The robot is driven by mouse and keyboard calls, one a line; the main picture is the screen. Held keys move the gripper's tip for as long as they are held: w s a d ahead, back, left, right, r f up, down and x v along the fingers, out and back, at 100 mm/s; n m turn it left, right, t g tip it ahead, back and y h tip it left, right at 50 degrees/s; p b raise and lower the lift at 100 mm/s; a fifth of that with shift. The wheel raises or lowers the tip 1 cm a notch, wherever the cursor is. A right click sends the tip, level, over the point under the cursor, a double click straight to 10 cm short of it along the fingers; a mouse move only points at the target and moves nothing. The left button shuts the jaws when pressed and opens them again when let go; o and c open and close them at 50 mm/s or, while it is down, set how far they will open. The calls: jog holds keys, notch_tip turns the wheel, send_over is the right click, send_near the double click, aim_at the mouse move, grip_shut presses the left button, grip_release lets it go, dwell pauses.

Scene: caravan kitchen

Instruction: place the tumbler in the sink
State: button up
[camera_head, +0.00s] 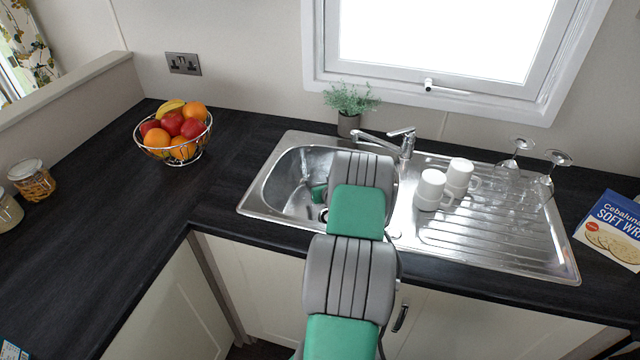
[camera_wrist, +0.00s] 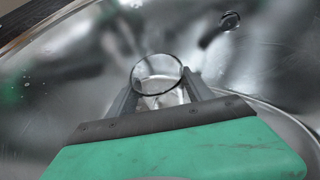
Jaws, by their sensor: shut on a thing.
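The tumbler (camera_wrist: 157,75) is clear glass and shows in the wrist view with its round rim towards the camera. My gripper (camera_wrist: 158,92) is shut on it, one finger on each side. Around and behind it is the shiny metal bowl of the sink (camera_wrist: 60,70). In the head view the sink (camera_head: 262,190) is set in the dark worktop under the window. My arm reaches over the bowl there and hides the tumbler and the fingertips. I cannot tell whether the tumbler's base touches the bowl's floor.
A tap (camera_head: 406,142) stands behind the bowl. White mugs (camera_head: 431,189) and upturned stemmed glasses (camera_head: 543,180) stand on the drainer (camera_head: 470,240) to the right. A potted plant (camera_head: 349,122) is behind the sink. A fruit bowl (camera_head: 174,140) stands to the left.

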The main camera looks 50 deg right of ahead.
jog(key=o, duration=1.7)
jog(key=shift+s+a+r, duration=0.1)
jog(key=shift+s+r, duration=0.1)
jog(key=v, duration=1.1)
jog(key=shift+s+a+r, duration=0.1)
jog(key=shift+s+a, duration=0.05)
jog(key=shift+s, duration=0.05)
